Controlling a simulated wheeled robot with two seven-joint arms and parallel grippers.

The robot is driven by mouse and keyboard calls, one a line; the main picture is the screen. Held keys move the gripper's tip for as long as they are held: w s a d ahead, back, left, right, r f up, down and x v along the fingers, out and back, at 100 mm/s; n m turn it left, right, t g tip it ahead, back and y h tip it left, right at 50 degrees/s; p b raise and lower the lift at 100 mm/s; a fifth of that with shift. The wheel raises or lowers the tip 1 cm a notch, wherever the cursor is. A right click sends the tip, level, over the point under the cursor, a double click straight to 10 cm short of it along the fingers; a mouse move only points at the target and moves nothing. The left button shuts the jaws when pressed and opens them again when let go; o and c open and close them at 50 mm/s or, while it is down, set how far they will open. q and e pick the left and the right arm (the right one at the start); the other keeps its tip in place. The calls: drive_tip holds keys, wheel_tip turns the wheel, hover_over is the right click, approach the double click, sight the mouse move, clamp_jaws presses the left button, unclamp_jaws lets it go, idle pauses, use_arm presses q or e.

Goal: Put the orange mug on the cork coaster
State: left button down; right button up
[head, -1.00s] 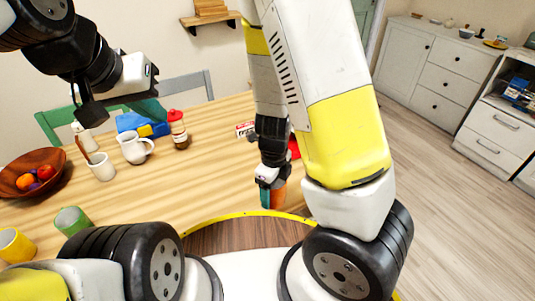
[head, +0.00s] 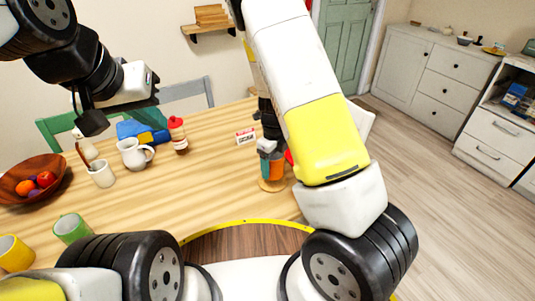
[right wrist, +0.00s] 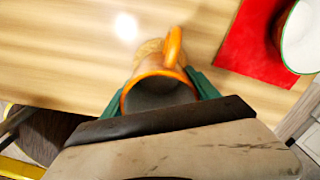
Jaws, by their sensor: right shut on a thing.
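The orange mug (head: 277,171) is upright in my right gripper (head: 268,160), whose green fingers close on both sides of it in the right wrist view (right wrist: 158,97). The cork coaster (head: 270,187) lies on the table directly under the mug; its edge also shows past the mug in the right wrist view (right wrist: 147,47). I cannot tell whether the mug's base touches it. The mug looks empty. My left gripper (head: 120,110) hangs above the table's far left part; its finger gap is unclear.
A red mat (right wrist: 258,45) with a white dish (right wrist: 303,38) lies beside the coaster.

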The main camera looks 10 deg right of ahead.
drive_tip(key=shift+w+f, duration=0.1)
drive_tip(key=shift+f, duration=1.65)
drive_tip(key=shift+f, duration=0.15)
drive_tip(key=o, duration=1.7)
